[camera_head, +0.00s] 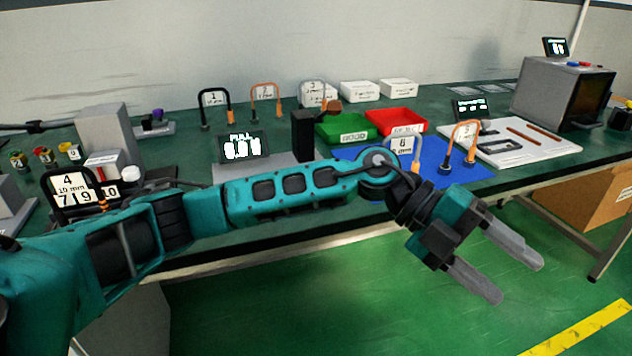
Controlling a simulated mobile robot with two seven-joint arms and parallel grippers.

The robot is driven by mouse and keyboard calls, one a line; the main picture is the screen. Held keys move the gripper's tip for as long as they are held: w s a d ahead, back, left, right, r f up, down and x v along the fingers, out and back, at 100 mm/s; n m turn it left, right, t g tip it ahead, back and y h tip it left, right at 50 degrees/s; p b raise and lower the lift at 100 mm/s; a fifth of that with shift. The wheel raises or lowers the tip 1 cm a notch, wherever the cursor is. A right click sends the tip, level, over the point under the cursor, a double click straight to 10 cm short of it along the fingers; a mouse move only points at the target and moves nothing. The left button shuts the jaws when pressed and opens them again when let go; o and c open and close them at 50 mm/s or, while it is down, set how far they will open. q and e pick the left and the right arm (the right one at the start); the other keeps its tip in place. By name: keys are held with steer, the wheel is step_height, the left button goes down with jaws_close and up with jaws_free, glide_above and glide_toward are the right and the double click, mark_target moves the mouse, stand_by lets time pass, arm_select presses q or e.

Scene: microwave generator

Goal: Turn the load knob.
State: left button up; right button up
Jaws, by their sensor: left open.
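My left arm reaches across the front of the bench from the left. My left gripper (518,281) is open and empty, hanging over the green floor in front of the bench, well right of the grey apparatus. Knob-like parts show on the left of the bench: a white round one (132,174) beside a grey box, and a small purple one (158,114) on a low grey device. I cannot tell which, if either, is the load knob. A display reading "PULL" (242,147) stands near the bench middle. My right gripper is not in view.
The green bench (270,117) holds numbered hook-shaped pieces, a green bin (345,127), a red bin (397,121) and a blue mat (440,176). A grey machine (545,92) stands at the back right. A cardboard box (585,195) sits below the bench.

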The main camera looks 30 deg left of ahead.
arm_select(q)
steer(key=w+a+f+t+y+b, duration=0.1)
steer(key=w+a+t+y+b, duration=0.1)
steer(key=w+a+y, duration=0.45)
steer(key=w+a+t+y+b, duration=0.1)
steer(key=a+y+b, duration=0.15)
steer(key=a, duration=0.65)
steer(key=w+a+r+n+t+y+b, duration=0.1)
steer(key=a+r+n+y, duration=0.25)
steer(key=a, duration=0.65)
steer(key=w+a+r+n+t+y+b, duration=0.1)
steer(key=a+r+n+t+y, duration=0.2)
steer(key=a, duration=0.6)
steer(key=shift+m+g+y, duration=0.25)
steer(key=shift+g+y, duration=0.3)
steer(key=shift+g, duration=0.15)
steer(key=x, duration=0.3)
steer(key=b+x, duration=0.1)
steer(key=x, duration=0.3)
steer(key=b+x, duration=0.1)
steer(key=x, duration=0.3)
steer(key=shift+w+r, duration=0.15)
steer(key=shift+w, duration=0.15)
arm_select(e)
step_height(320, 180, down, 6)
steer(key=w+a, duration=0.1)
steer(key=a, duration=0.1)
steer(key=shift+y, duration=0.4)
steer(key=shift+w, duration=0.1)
